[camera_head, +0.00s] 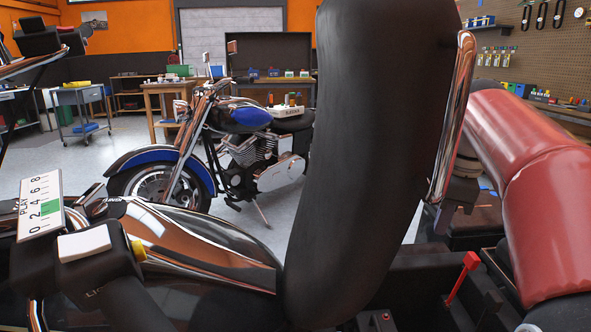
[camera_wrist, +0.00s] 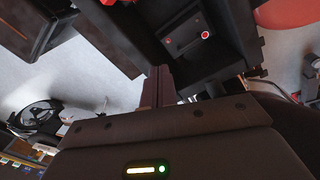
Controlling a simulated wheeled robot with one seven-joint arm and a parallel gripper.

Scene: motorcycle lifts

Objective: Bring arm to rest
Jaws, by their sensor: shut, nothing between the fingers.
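My gripper (camera_wrist: 158,84) shows in the wrist view with its two dark fingers together and nothing between them. The fingers point toward a black frame (camera_wrist: 145,45) and a black box with a red round spot (camera_wrist: 205,35); I cannot tell how close they are. In the head view, my thick red arm (camera_head: 535,185) is bent along the right edge.
A motorcycle with a tall black seat (camera_head: 365,130) and dark tank (camera_head: 195,240) fills the near foreground. A red lever (camera_head: 462,275) stands beside it at lower right. A blue motorcycle (camera_head: 250,118) stands behind. Grey floor is open at left.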

